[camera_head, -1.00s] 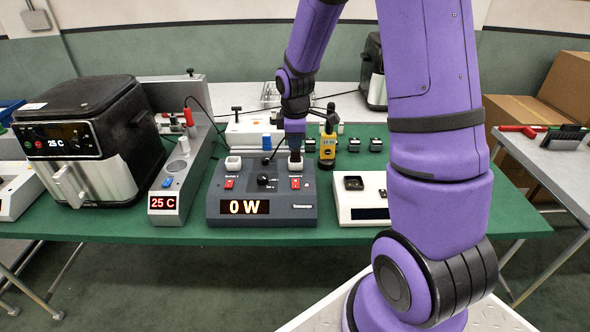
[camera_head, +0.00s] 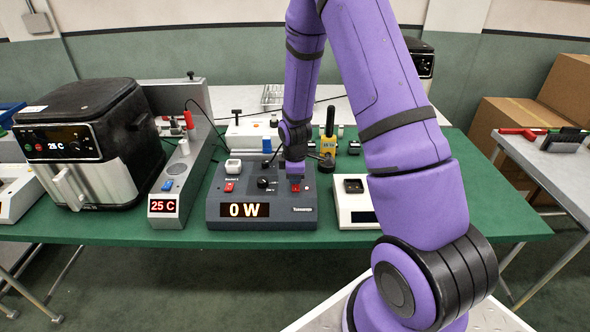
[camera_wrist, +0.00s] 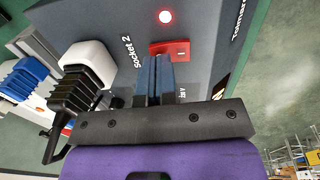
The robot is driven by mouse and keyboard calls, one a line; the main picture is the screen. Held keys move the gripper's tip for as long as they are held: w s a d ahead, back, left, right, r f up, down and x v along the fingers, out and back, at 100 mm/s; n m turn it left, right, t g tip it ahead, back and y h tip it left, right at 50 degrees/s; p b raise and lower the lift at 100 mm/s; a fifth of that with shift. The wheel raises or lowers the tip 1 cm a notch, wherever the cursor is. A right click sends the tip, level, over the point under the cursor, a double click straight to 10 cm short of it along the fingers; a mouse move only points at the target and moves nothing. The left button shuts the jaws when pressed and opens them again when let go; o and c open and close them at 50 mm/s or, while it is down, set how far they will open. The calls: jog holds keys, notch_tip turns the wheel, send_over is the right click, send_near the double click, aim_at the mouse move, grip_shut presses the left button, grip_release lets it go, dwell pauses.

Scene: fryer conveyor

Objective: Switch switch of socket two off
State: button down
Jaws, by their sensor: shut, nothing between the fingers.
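The dark grey power box (camera_head: 225,196) sits on the green table, and its display (camera_head: 244,210) reads 0 W. The red switch of socket two (camera_head: 296,188) is on the box's right side. It also shows in the wrist view (camera_wrist: 170,47), beside the "Socket 2" lettering and a lit red lamp (camera_wrist: 166,16). My gripper (camera_head: 295,177) is shut and empty, its blue fingertips (camera_wrist: 155,62) right at the switch's edge, partly covering it. Whether they touch it I cannot tell. The white socket two piece (camera_wrist: 90,60) is behind my fingers.
The other red switch (camera_head: 229,187) and white socket (camera_head: 233,167) are at the box's left, with a black knob (camera_head: 263,183) between. A 25 C controller (camera_head: 165,203) and air fryer (camera_head: 85,140) stand left. A white device (camera_head: 345,213) stands close right. A yellow device (camera_head: 328,147) is behind.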

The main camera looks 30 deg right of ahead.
jog(key=shift+f, duration=0.3)
jog(key=shift+f, duration=0.1)
jog(key=shift+f+g, duration=0.15)
jog(key=shift+g, duration=0.15)
jog(key=shift+s, duration=0.15)
jog(key=shift+s+a, duration=0.4)
jog(key=shift+s, duration=0.15)
jog(key=shift+w+r, duration=0.1)
jog(key=shift+r, duration=0.1)
